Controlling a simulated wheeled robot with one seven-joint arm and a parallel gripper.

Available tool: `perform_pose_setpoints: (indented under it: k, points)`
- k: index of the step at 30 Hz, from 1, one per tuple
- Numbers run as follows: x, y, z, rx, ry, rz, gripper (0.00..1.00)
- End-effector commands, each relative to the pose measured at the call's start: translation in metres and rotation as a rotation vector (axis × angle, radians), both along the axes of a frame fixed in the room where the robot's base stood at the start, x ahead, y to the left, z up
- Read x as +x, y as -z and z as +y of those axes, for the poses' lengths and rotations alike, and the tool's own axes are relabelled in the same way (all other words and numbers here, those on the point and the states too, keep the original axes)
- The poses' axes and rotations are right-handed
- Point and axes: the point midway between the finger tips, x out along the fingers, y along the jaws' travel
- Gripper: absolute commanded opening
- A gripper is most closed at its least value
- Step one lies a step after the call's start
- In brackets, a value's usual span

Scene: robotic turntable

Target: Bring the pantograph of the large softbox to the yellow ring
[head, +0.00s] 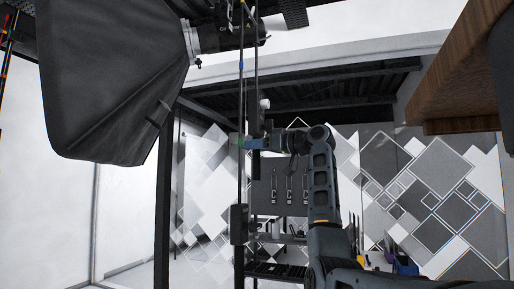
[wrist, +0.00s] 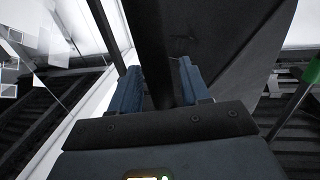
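The large softbox (head: 110,70) is black and hangs at the upper left in the head view. Thin vertical rods (head: 241,95) of the pantograph run down to its right, with a small dark block (head: 239,222) low on them. My gripper (head: 245,143) has blue fingers and points left at these rods, beside a small green part (head: 235,140). In the wrist view my gripper (wrist: 160,88) has its fingers apart, with a dark bar (wrist: 148,35) running between them. I cannot tell whether they press on it. I cannot make out the yellow ring in either view.
A wooden-edged slab (head: 455,85) juts in at the upper right. A dark post (head: 163,190) stands left of the rods. Dark shelving (head: 275,270) and a tiled wall (head: 425,190) lie behind.

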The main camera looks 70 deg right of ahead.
Motion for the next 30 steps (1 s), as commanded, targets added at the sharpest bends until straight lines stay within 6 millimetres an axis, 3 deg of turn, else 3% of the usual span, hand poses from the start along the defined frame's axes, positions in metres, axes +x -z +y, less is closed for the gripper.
perform_pose_setpoints:
  k: [11,22,30]
  points:
    - [-0.006,0.002,0.000,0.000,0.001,0.000,0.51]
    - [-0.062,0.003,0.006,-0.001,0.003,-0.001,0.51]
    - [-0.078,0.001,0.009,0.000,0.000,0.000,0.51]
